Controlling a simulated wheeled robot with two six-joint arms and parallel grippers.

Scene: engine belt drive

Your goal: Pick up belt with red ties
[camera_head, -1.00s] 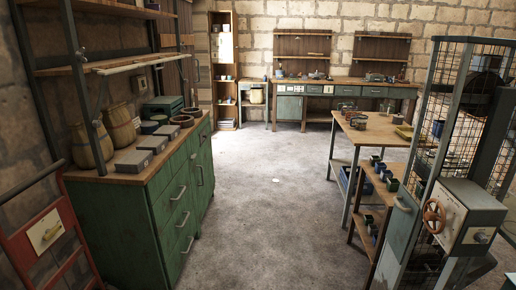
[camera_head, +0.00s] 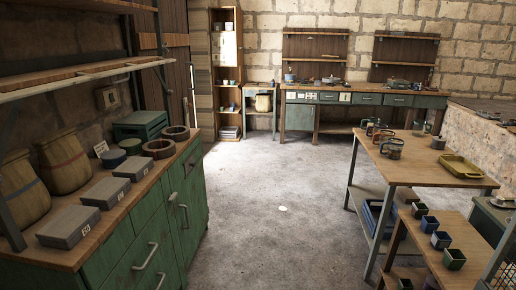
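No belt with red ties can be made out in this view. On the green cabinet (camera_head: 188,200) at the left, two brown ring-shaped objects lie near the back right of the top, a nearer ring (camera_head: 158,149) and a farther ring (camera_head: 177,133). They may be coiled belts or shallow bowls; no red ties can be seen on them. Neither of my grippers is in view.
Grey boxes (camera_head: 108,192), sacks (camera_head: 63,160) and a green crate (camera_head: 140,124) share the cabinet top. At the right, a wooden table (camera_head: 415,165) holds mugs and a yellow tray (camera_head: 461,166). Workbenches (camera_head: 365,98) line the back wall.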

